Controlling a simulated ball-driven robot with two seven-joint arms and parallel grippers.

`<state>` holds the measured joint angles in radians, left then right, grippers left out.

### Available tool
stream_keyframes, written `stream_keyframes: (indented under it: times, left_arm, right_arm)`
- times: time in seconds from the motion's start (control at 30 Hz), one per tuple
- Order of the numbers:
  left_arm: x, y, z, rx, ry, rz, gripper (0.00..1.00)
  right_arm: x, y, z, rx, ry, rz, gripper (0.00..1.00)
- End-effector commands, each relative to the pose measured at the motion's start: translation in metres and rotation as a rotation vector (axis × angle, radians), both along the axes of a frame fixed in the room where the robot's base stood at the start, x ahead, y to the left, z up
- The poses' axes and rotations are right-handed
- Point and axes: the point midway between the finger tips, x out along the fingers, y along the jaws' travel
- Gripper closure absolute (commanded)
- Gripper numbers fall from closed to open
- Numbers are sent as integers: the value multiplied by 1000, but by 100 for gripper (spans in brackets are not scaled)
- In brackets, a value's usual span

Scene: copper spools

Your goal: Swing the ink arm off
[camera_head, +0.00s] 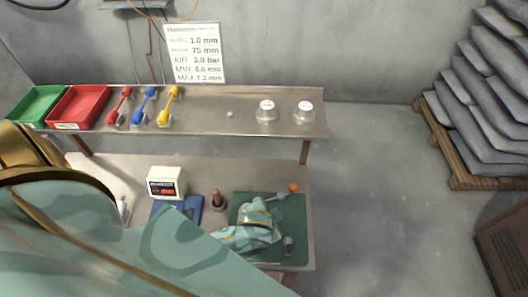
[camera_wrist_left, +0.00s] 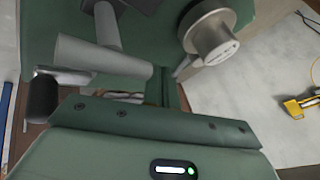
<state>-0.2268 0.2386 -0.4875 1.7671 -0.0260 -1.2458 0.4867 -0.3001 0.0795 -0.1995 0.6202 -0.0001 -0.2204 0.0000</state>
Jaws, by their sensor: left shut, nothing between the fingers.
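The ink arm shows in the head view as a short grey bar with an orange end (camera_head: 292,187), at the back right of the green base (camera_head: 297,213). My left gripper (camera_head: 268,226) is low over this base, to the front left of the orange end and apart from it. It is shut and empty; my own arm hides part of it. In the left wrist view a grey cylinder (camera_wrist_left: 100,55), a round metal piece (camera_wrist_left: 210,37) and a black knob (camera_wrist_left: 42,98) lie close by; I cannot tell which belongs to the ink arm. My right gripper is not in view.
On the front bench are a white box with a display (camera_head: 166,182), a blue piece (camera_head: 178,208) and a brown-handled tool (camera_head: 217,199).

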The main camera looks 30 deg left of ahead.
Motion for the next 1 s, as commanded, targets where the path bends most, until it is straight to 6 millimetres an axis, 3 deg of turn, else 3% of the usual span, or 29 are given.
stream_keyframes:
  times: [0.03, 0.3, 0.73, 0.97, 1.0]
  left_arm:
    - [6, 4, -8, 4, 0, -1, 100]
    - [23, 30, -10, 2, 0, -1, 100]
    - [25, 33, -11, 0, 0, -6, 100]
    - [28, 48, -5, 11, 6, -224, 100]
    - [27, 47, -11, 10, 6, -224, 100]
  right_arm:
    - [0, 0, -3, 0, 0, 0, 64]
    - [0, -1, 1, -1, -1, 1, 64]
    - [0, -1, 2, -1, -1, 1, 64]
    - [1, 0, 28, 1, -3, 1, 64]
    - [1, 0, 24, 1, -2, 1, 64]
